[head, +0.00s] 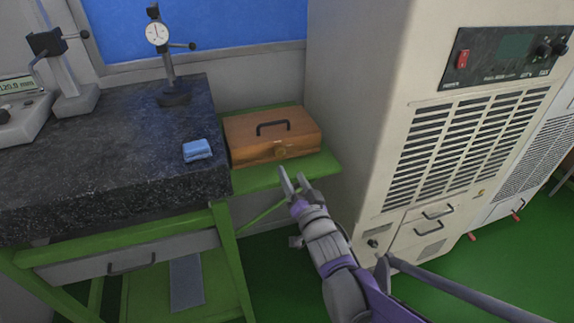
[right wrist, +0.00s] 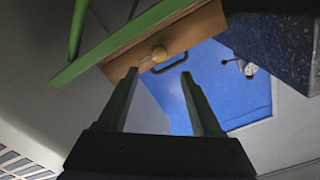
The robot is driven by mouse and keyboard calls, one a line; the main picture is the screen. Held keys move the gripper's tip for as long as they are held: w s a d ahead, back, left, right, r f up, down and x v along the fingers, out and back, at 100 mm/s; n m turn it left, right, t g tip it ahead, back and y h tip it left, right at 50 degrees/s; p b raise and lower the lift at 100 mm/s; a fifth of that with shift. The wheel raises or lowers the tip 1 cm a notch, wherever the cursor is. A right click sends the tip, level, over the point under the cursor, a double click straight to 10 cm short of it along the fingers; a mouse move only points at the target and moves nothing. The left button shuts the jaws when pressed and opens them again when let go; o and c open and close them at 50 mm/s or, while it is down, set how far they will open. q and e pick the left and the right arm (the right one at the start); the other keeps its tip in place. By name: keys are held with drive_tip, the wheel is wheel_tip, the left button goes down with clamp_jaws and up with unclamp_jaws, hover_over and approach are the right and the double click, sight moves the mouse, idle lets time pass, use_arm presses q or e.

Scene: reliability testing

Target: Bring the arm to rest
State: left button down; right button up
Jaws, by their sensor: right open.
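My right gripper (head: 293,184) is open and empty. In the head view it is in front of the green shelf (head: 325,165) and just below the brown wooden box (head: 290,148). In the right wrist view its two fingers (right wrist: 160,90) stand apart with nothing between them. The box (right wrist: 190,30) and the green shelf edge (right wrist: 115,48) show beyond the fingertips. The box is shut, with a dark handle and a round brass-coloured clasp. My left gripper is not in view.
A dark granite table (head: 100,165) on a green frame stands at left, with a blue cloth (head: 197,150) and a dial gauge stand (head: 172,93) on it. A tall beige cabinet (head: 360,90) stands close at right. Green floor (head: 490,265) is open at the lower right.

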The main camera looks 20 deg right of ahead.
drive_tip(key=shift+s, duration=0.85)
drive_tip(key=s+f+n+g+p, duration=0.3)
drive_tip(key=s+g, duration=0.3)
drive_tip(key=s, duration=0.6)
drive_tip(key=s+f+n+g+p, duration=0.3)
drive_tip(key=s+f+g+p, duration=0.1)
drive_tip(key=s, duration=0.8)
drive_tip(key=g+p, duration=0.1)
drive_tip(key=g, duration=0.1)
drive_tip(key=shift+s+n+g+h, duration=0.2)
drive_tip(key=shift+n+g+h, duration=0.1)
drive_tip(key=shift+d+f, duration=0.1)
